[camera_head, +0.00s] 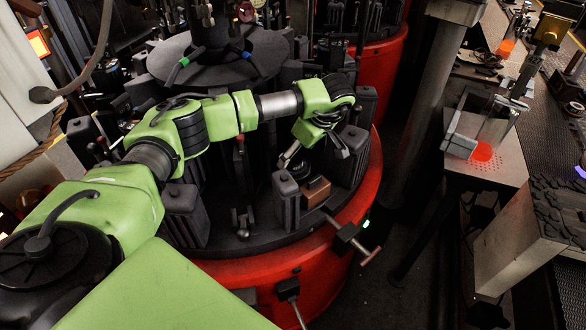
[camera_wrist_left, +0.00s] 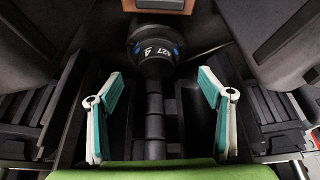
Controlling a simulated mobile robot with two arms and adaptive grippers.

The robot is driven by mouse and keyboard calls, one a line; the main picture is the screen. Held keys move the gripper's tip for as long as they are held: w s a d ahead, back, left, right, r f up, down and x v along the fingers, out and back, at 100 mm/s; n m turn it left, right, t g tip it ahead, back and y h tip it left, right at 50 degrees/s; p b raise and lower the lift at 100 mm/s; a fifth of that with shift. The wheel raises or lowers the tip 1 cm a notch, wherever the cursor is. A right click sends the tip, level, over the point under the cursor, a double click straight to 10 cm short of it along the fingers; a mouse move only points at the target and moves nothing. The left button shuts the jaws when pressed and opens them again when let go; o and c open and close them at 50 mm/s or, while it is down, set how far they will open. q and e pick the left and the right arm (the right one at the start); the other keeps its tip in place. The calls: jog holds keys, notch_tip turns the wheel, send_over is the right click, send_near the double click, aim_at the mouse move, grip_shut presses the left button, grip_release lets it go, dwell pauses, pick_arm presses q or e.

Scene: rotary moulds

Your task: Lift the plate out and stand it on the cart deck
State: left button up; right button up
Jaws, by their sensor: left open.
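My left gripper (camera_head: 314,152) reaches over the red-rimmed rotary machine (camera_head: 345,215), among its dark mould blocks. Its two white and teal fingers stand wide apart in the left wrist view (camera_wrist_left: 158,88), with nothing held between them. Ahead of the fingers is a dark round part (camera_wrist_left: 152,50) marked with white figures, with a dark ribbed stem running back between them. No separate plate can be told for certain from the dark mould parts. The cart deck cannot be identified for sure; a pale perforated bench top (camera_head: 490,168) stands at the right. My right gripper is out of view.
A brown block (camera_head: 315,192) sits beside the gripper on the machine. Dark upright blocks (camera_head: 286,200) crowd closely around it. A T-shaped handle (camera_head: 352,238) sticks out past the red rim. A grey post (camera_head: 425,90) stands between machine and benches.

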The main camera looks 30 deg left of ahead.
aim_at(294, 158)
pick_arm(q)
jog(key=b+x, duration=0.3)
jog(key=x, duration=0.1)
jog(key=shift+w+d+f, duration=0.15)
jog(key=shift+w, duration=0.1)
jog(key=shift+f+b, duration=0.3)
jog(key=shift+b, duration=0.1)
jog(key=shift+w+a, duration=0.1)
jog(key=shift+a, duration=0.2)
jog(key=shift+r, duration=0.15)
jog(key=shift+d, duration=0.1)
jog(key=c, duration=1.4)
jog(key=shift+c, duration=0.2)
